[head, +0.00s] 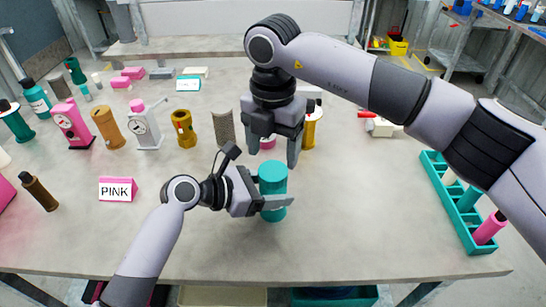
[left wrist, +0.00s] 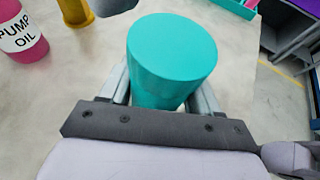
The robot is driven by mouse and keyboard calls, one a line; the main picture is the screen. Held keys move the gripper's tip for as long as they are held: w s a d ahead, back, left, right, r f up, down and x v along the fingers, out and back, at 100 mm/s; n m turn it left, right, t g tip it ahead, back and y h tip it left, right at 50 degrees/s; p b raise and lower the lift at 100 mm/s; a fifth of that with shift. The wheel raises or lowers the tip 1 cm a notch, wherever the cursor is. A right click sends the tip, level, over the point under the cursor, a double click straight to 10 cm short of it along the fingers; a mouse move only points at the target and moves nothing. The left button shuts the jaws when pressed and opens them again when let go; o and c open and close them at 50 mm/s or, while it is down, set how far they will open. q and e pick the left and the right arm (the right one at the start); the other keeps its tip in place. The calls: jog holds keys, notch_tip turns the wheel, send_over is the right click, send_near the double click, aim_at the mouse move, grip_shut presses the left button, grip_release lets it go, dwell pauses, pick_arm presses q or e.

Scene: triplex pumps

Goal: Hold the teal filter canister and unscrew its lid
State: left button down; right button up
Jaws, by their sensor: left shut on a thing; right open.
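The teal filter canister (head: 273,178) stands upright on the table near the middle of the head view. Its round flat top fills the centre of the left wrist view (left wrist: 172,50). I cannot make out a seam between lid and body. My left gripper (head: 276,203) is shut on the canister, one finger on each side of its body below the top. My right gripper (head: 275,150) is open and points down, above and behind the canister in the head view. I see nothing between its fingers.
A pink sign reading PINK (head: 118,189) stands to the left. Pumps and cylinders, including a gold one (head: 184,128), stand behind. A teal rack (head: 462,212) with coloured cylinders lies at the right edge. A pink PUMP OIL container (left wrist: 22,35) shows in the left wrist view. The front table is clear.

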aim_at(273, 170)
notch_tip(273, 170, up, 3)
jog(key=shift+f+n, duration=0.2)
jog(key=shift+n, duration=0.2)
jog(key=shift+f, duration=3.95)
jog(key=shift+c, duration=0.3)
jog(key=c, duration=0.8)
jog(key=o, duration=1.2)
jog(key=shift+c, duration=0.2)
jog(key=shift+r, duration=0.1)
